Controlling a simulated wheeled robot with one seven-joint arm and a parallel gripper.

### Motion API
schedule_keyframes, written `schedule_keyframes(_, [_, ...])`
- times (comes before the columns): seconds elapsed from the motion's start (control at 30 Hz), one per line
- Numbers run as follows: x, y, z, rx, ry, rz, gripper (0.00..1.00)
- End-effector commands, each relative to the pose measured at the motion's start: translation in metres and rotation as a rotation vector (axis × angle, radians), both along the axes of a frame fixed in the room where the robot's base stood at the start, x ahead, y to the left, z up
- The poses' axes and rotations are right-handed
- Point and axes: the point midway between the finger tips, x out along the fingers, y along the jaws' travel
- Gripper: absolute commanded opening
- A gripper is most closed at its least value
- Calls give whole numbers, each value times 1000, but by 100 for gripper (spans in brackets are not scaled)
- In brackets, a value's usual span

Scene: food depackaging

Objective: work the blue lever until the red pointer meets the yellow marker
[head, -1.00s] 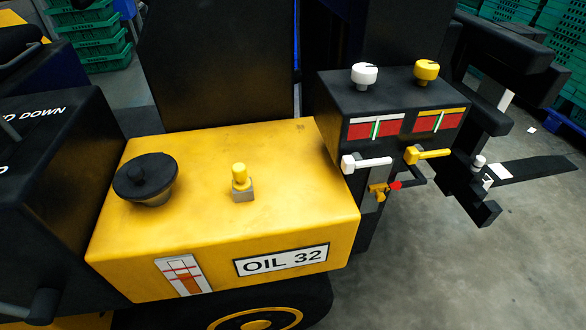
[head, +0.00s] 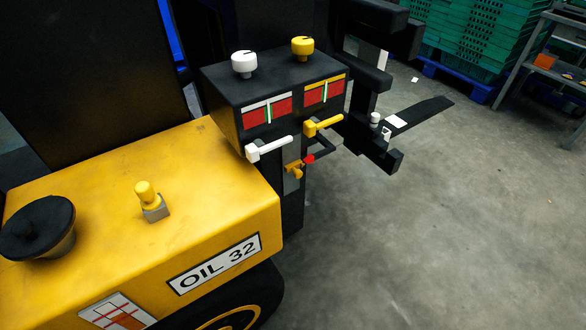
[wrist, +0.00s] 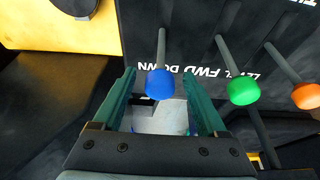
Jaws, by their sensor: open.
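In the wrist view, the blue lever (wrist: 159,84) has a grey rod and a round blue knob. My gripper (wrist: 159,73) is open, with one green finger on each side of the blue knob and gaps visible between. The depth between knob and fingers is hard to judge. In the head view, a small red piece (head: 309,159), perhaps the pointer, sits just right of and slightly above a yellow piece (head: 294,170), perhaps the marker, on a grey strip. Whether they line up is too small to tell. The blue lever and my gripper are outside the head view.
A green-knobbed lever (wrist: 242,86) and an orange-knobbed lever (wrist: 306,96) stand right of the blue one. The yellow oil housing (head: 110,240) carries a black cap (head: 38,226). A black box (head: 270,85) has white and yellow handles. Grey floor (head: 440,230) is open at right.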

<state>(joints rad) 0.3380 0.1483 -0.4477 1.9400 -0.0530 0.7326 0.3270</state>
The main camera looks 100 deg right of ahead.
Motion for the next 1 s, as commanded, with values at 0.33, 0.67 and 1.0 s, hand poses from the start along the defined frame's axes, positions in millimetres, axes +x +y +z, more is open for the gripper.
schedule_keyframes(0.33, [-4, 8, 30, 0, -1, 0, 75])
schedule_keyframes(0.67, [-10, 18, 59, 0, -1, 0, 75])
schedule_keyframes(1.0, [-13, 24, 75, 1, 1, 1, 75])
